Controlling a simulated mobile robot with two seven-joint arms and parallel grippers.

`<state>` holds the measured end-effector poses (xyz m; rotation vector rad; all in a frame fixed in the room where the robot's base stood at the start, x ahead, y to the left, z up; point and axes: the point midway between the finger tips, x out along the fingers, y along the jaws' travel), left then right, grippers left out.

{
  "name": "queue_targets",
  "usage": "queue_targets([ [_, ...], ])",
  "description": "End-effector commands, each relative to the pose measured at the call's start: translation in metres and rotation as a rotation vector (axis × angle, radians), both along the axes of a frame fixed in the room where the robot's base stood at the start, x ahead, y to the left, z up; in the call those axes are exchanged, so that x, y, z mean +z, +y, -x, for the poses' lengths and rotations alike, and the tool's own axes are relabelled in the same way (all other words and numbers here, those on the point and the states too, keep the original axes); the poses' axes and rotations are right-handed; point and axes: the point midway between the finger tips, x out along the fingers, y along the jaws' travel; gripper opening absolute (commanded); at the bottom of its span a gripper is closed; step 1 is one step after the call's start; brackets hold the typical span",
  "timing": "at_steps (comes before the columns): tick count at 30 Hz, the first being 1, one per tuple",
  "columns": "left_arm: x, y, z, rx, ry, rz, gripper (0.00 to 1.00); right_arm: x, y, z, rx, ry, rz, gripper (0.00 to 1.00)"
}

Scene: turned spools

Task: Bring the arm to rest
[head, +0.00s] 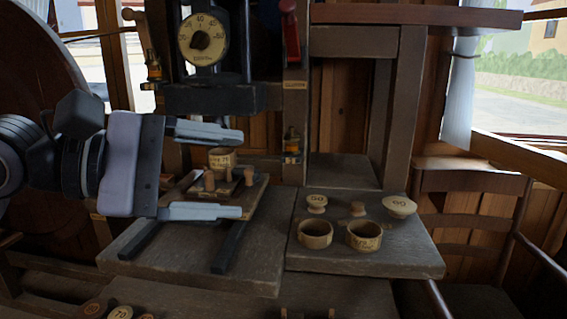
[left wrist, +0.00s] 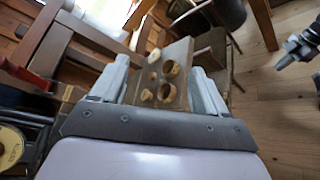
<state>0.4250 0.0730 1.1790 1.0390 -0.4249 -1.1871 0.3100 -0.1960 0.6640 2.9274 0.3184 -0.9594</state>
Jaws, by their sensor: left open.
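My left gripper (head: 238,174) reaches in from the left in the head view. Its two pale fingers are wide apart, with nothing gripped between them. Behind or between them in the picture is a small wooden stand (head: 250,198) with turned wooden pegs (head: 209,181) and a lettered wooden ring or cup (head: 222,160). I cannot tell how near the fingers are to these. In the left wrist view the open fingers (left wrist: 160,68) frame a board (left wrist: 178,58) with rings and knobs, seen beyond them. My right gripper does not show in the head view.
On the right wooden platform (head: 365,262) are two open rings, one on the left (head: 315,234) and one on the right (head: 363,236), and several knobs (head: 399,206). A dial scale (head: 203,40) stands behind my arm. A chair (head: 470,182) is at right. More knobs (head: 120,312) lie at the bottom.

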Motion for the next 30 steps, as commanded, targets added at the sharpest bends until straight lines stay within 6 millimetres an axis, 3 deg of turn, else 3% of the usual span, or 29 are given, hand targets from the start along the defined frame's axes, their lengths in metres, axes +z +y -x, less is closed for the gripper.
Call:
queue_targets([
  [3, -0.011, -0.016, 0.008, -0.087, 0.273, 0.214, 0.74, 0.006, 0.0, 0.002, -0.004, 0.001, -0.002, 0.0],
  [8, -0.019, -0.022, 0.012, -0.163, 0.642, 0.511, 0.74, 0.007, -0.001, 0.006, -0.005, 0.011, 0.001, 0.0],
  [17, -0.049, 0.002, -0.016, -0.201, 1.345, 1.108, 0.74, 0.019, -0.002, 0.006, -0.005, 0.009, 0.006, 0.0],
  [23, -0.106, 0.036, -0.042, -0.152, 1.794, 1.551, 0.74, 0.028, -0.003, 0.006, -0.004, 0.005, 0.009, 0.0],
  [26, -0.148, 0.055, -0.05, -0.105, 2.0, 1.792, 0.74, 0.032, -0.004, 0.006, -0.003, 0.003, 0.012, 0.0],
  [30, -0.221, 0.081, -0.046, -0.01, 2.253, 2.16, 0.74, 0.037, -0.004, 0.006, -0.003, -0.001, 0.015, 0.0],
])
